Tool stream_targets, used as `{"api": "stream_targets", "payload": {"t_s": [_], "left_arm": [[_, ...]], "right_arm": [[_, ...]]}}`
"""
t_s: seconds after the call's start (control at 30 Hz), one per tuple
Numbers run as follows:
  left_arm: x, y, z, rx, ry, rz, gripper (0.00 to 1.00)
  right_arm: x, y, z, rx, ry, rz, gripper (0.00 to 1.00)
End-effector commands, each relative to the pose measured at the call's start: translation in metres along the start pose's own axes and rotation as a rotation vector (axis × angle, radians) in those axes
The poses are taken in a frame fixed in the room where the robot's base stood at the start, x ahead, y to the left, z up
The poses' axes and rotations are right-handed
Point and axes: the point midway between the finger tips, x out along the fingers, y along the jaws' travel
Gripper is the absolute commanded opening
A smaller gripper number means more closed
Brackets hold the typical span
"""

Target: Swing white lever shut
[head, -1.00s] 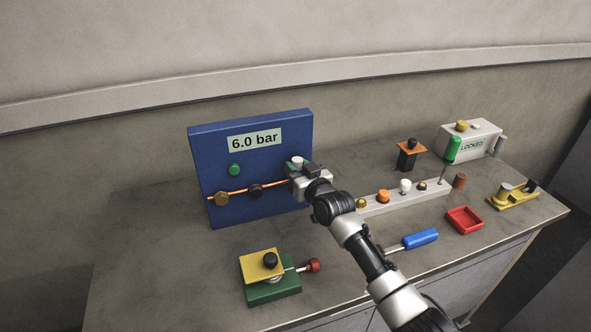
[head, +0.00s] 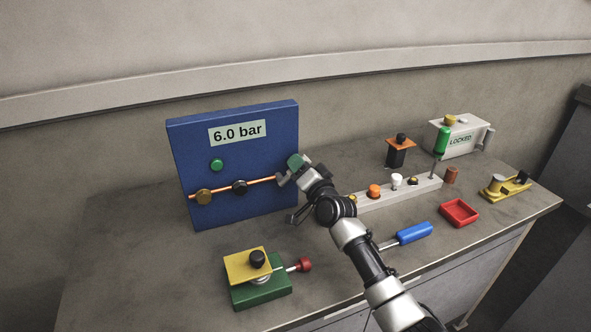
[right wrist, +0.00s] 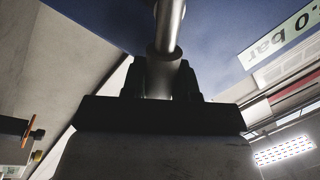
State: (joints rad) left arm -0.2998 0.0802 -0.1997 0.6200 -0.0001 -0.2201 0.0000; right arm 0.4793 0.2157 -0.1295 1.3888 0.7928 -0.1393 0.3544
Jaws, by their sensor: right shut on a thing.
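The blue panel (head: 240,130) stands at the back left of the bench, with a copper pipe (head: 222,191) across it. My right gripper (head: 286,180) is at the right end of the pipe, close to the panel's face. In the right wrist view its dark fingers (right wrist: 160,82) are shut around a pale cylindrical piece (right wrist: 160,76), which I take to be the white lever. A grey rod lies just beyond that piece. In the head view the gripper hides the lever, so its angle cannot be told. My left gripper is out of view.
The panel reads "6.0 bar" and carries a green button (head: 216,165), a brass knob (head: 204,197) and a black knob (head: 239,188). A green and yellow fixture (head: 262,293) stands in front. To the right are a blue-handled tool (head: 414,234) and a red tray (head: 444,214).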

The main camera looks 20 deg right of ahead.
Motion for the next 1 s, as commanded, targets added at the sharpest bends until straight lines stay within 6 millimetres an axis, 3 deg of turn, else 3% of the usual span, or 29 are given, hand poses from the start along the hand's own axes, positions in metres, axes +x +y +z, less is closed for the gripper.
{"api": "stream_targets", "payload": {"t_s": [0.33, 0.9, 0.93, 1.0], "left_arm": [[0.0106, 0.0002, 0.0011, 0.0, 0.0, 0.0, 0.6], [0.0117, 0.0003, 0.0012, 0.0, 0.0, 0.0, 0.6], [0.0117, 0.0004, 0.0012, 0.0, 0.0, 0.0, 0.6], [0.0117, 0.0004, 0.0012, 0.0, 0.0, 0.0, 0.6]], "right_arm": [[-0.0021, 0.0104, 0.0017, 0.15, 0.029, 0.001, 0.0], [-0.0025, 0.0118, 0.0018, 0.183, 0.035, 0.002, 0.0], [-0.0025, 0.0118, 0.0019, 0.183, 0.035, 0.002, 0.32], [-0.0025, 0.0118, 0.0018, 0.182, 0.035, 0.002, 0.43]]}}
